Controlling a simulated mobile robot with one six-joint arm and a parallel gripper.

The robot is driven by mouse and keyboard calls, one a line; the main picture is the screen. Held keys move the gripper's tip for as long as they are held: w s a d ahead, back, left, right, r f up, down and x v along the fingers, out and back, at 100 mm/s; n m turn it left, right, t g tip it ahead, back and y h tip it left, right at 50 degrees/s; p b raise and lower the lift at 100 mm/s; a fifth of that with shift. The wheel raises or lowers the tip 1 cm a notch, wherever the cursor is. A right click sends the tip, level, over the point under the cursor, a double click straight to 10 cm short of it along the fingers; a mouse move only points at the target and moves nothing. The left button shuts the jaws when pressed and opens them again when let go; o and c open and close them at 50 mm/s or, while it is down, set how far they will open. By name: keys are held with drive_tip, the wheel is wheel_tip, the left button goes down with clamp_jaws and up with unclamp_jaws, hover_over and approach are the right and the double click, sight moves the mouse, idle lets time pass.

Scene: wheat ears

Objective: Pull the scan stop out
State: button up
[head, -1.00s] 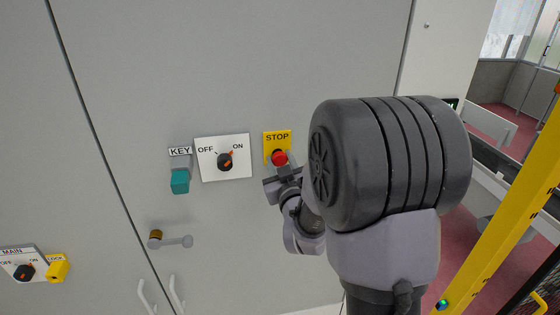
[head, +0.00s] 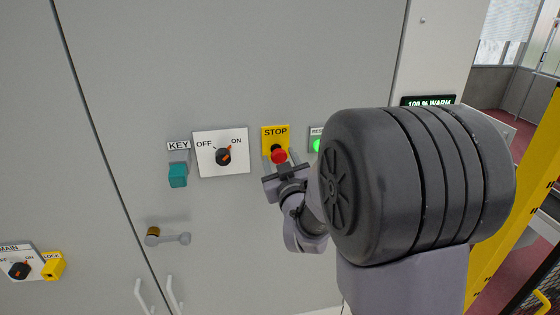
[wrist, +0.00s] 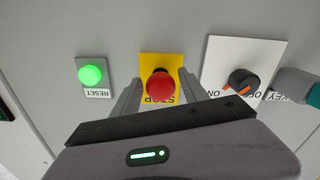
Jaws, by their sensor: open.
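The scan stop is a red mushroom button (head: 279,155) on a yellow plate (head: 275,132) marked STOP, on the grey cabinet. A dark collar shows behind its red head. In the wrist view the red button (wrist: 160,86) is in the middle, with the plate (wrist: 160,59) behind it. My gripper (head: 283,163) is open, just in front of and below the button. In the wrist view its two fingers stand apart, one to each side of the red head. I cannot tell whether either finger touches it.
A lit green RESET button (wrist: 92,74) sits on one side of the stop. An OFF/ON switch (head: 223,156) and a teal KEY block (head: 178,175) sit on the other. A lever handle (head: 170,237) sticks out lower left. A yellow post (head: 520,190) stands at right.

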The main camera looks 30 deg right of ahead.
drive_tip(key=shift+s, duration=0.1)
drive_tip(key=b+v, duration=1.4)
drive_tip(key=v, duration=0.3)
drive_tip(key=shift+s+r+b, duration=0.1)
drive_tip(key=shift+s+b, duration=0.05)
drive_tip(key=shift+b, duration=0.2)
drive_tip(key=s+a+f+m+g+y+b, duration=0.1)
drive_tip(key=s+a+f+g+b, duration=0.15)
drive_tip(key=f+b, duration=0.7)
drive_tip(key=s+a+f+m+g+y+b, duration=0.1)
drive_tip(key=a+f+m+g+y+b, duration=0.2)
drive_tip(key=f, duration=1.1)
drive_tip(key=s+a+f+g+y+b, duration=0.1)
drive_tip(key=s+a+f+g+b, duration=0.1)
drive_tip(key=f, duration=0.4)
drive_tip(key=s+a+f+g+y+b, duration=0.1)
drive_tip(key=s+a+f+g+b, duration=0.1)
drive_tip(key=s+a+f+b, duration=0.2)
drive_tip(key=s+a+f+g+y+b, duration=0.1)
drive_tip(key=s+a+f+b, duration=0.3)
drive_tip(key=f, duration=0.5)
drive_tip(key=shift+s+a+g+b, duration=0.1)
drive_tip(key=shift+s+g+b, duration=0.4)
drive_tip(key=shift+g, duration=0.05)
